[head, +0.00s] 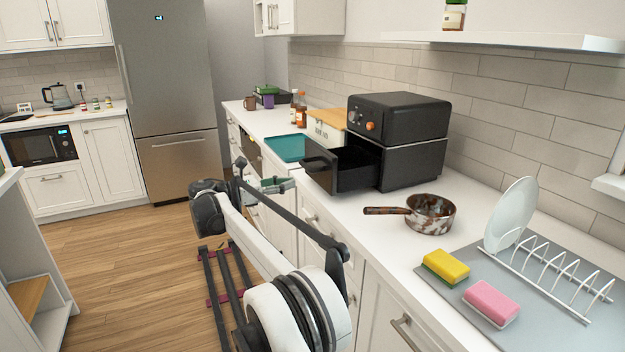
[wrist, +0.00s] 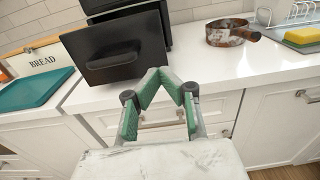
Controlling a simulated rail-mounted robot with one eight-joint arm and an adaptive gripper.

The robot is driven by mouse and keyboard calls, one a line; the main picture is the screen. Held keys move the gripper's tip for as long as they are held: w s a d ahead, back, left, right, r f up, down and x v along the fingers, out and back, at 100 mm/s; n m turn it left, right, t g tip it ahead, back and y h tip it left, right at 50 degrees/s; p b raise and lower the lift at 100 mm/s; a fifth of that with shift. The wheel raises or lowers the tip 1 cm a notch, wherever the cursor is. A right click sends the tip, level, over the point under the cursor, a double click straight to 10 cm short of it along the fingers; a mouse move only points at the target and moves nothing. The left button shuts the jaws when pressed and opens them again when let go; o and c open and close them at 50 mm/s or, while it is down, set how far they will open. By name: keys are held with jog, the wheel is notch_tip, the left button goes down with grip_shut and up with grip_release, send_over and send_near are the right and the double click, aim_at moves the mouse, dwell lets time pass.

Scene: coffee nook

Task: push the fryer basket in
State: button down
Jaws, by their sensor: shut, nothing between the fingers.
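The black air fryer (head: 400,138) stands on the white counter against the tiled wall. Its basket (head: 355,168) is pulled out towards the counter's front edge, with its handle on the front panel. In the wrist view the basket's dark front panel (wrist: 118,48) and handle (wrist: 112,61) face me. My gripper (head: 275,184) is in front of the counter, to the left of and below the basket in the head view. In the wrist view its green-padded fingers (wrist: 165,72) are shut at the tips, empty and apart from the basket.
A rusty pan (head: 432,215) sits right of the fryer, its handle pointing left. A teal board (head: 287,148) and a bread box (head: 326,132) are left of the basket. A sponge (head: 446,267) and dish rack (head: 550,270) are nearer. Drawer handles stick out below the counter.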

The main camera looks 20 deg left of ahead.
aim_at(329, 176)
jog(key=x, duration=0.4)
jog(key=b+x, duration=0.1)
jog(key=x, duration=0.6)
jog(key=shift+w+f, duration=0.35)
jog(key=shift+w, duration=0.25)
